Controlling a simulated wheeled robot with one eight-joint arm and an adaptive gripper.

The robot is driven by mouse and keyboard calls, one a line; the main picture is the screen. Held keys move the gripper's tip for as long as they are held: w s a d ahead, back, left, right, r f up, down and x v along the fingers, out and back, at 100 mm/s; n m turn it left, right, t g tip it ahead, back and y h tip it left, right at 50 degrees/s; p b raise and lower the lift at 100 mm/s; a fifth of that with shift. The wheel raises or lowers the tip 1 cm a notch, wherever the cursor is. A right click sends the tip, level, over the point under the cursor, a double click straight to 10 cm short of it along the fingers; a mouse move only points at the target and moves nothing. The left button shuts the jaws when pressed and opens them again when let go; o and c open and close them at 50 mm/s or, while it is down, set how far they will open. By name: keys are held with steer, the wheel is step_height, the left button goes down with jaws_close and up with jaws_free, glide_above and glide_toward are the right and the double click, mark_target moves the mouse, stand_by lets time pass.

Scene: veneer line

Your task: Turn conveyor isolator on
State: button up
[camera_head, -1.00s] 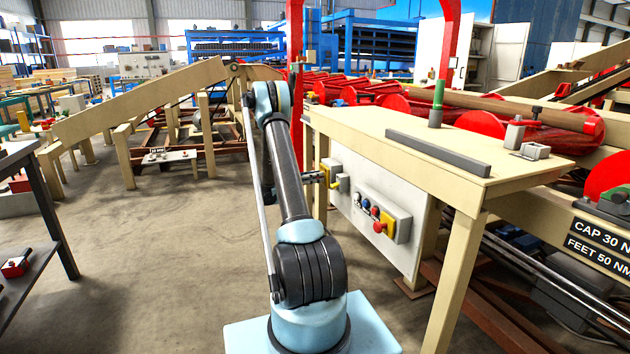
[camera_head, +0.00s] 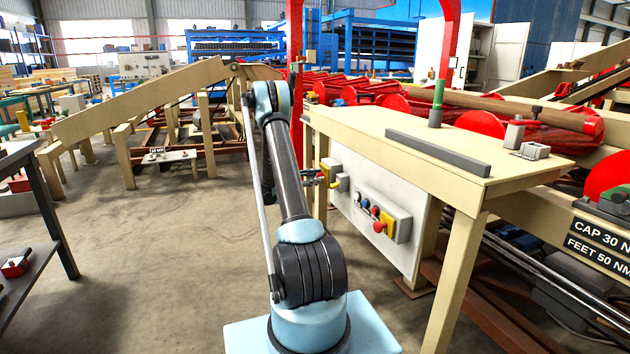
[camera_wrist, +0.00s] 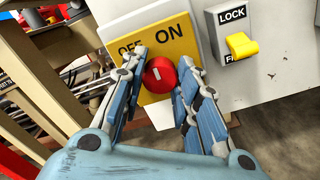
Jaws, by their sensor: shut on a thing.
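The conveyor isolator is a red round knob (camera_wrist: 160,75) on a yellow plate (camera_wrist: 176,38) marked OFF and ON, in the wrist view. A short pale mark shows on the knob's face. My gripper (camera_wrist: 160,85) is shut on the knob, one finger on each side. The fingers hide part of the plate and some of the OFF lettering. In the head view my gripper (camera_head: 316,177) is at the yellow isolator plate (camera_head: 327,169) on the white panel under the bench, where the knob is too small to make out.
Right of the isolator is a grey box with a yellow lever (camera_wrist: 241,46) marked LOCK. Further right on the panel is a control box (camera_head: 384,215) with several buttons and a red knob. A cream bench (camera_head: 420,150) overhangs the panel. Open floor (camera_head: 150,260) lies to the left.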

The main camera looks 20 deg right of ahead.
steer(key=m, duration=0.8)
steer(key=shift+f+m, duration=0.1)
steer(key=shift+m, duration=0.2)
steer(key=shift+s+m, duration=0.15)
steer(key=shift+m, duration=0.15)
steer(key=o, duration=1.1)
steer(key=a, duration=1.2)
steer(key=shift+s+f, duration=0.1)
